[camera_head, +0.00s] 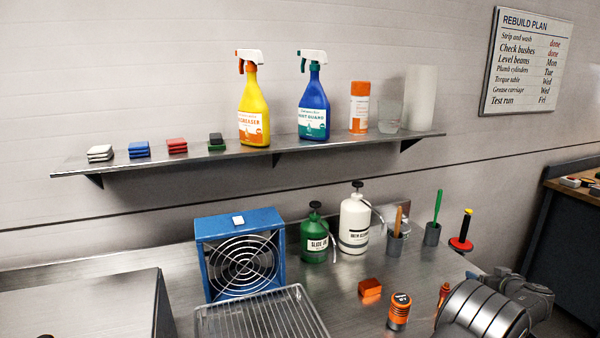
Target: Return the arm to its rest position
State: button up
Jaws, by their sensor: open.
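Grey rounded, jointed links of my arm (490,312) show at the lower right corner, low over the right end of the steel bench (340,318). The arm runs out of the bottom of the picture. My gripper does not show in this view, so its fingers and anything near them are hidden. Nothing is seen in contact with the visible links.
A blue fan (243,255) stands behind a wire rack (262,316). A green pump bottle (315,238), a white pump bottle (354,222), an orange block (370,287) and an orange-black cylinder (399,311) stand left of the arm. A wall shelf (330,146) holds spray bottles.

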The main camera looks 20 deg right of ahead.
jog(key=s+r, duration=0.6)
jog(key=s, duration=0.5)
jog(key=w+a+r+n+y, duration=0.1)
jog(key=w+a+r, duration=0.2)
jog(key=a, duration=0.4)
jog(key=w+a+r, duration=0.2)
jog(key=w+a, duration=0.2)
jog(key=a, duration=0.3)
jog(key=w+a+r+n+y, duration=0.1)
jog(key=w+a+r, duration=0.2)
jog(key=a, duration=0.4)
jog(key=w+a+n+t+y, duration=0.1)
jog(key=a, duration=2.2)
jog(key=shift+w+r+y, duration=0.35)
jog(key=shift+w+y, duration=0.05)
